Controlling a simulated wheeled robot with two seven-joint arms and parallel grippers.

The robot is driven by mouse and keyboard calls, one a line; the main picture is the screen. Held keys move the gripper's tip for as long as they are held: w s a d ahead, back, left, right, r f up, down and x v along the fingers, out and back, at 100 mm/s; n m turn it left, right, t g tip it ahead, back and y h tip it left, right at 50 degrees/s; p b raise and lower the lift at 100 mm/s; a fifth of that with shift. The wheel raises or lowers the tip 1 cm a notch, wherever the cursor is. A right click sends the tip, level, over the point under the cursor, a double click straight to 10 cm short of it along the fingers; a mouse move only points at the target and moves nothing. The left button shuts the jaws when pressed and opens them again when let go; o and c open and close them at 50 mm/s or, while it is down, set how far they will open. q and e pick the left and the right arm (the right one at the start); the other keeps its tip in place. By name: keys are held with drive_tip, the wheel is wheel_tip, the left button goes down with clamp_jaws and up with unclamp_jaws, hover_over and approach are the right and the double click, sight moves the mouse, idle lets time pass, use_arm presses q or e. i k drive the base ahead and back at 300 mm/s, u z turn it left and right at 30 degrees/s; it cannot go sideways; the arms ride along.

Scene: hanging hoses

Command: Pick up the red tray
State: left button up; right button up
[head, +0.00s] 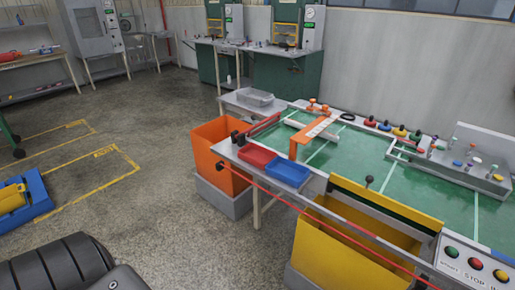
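The red tray (257,157) is a small shallow open box at the left end of the green-topped workbench (345,160). It sits beside a similar blue tray (288,174), which is to its right and slightly nearer. The inside of the red tray looks empty. Neither of my grippers is in view, and nothing touches the red tray from above. A dark ribbed part at the bottom left corner may be mine; no gripper fingers show on it.
An orange bin (219,158) stands left of the red tray and a yellow bin (340,248) at the bench front. A thin red rail (310,212) runs along the front edge. An orange bracket (312,136) rises behind the trays. Open floor (140,210) lies to the left.

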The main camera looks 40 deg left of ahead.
sight(259, 157)
drive_tip(key=u, duration=0.45)
drive_tip(key=i, duration=1)
drive_tip(key=u, duration=0.45)
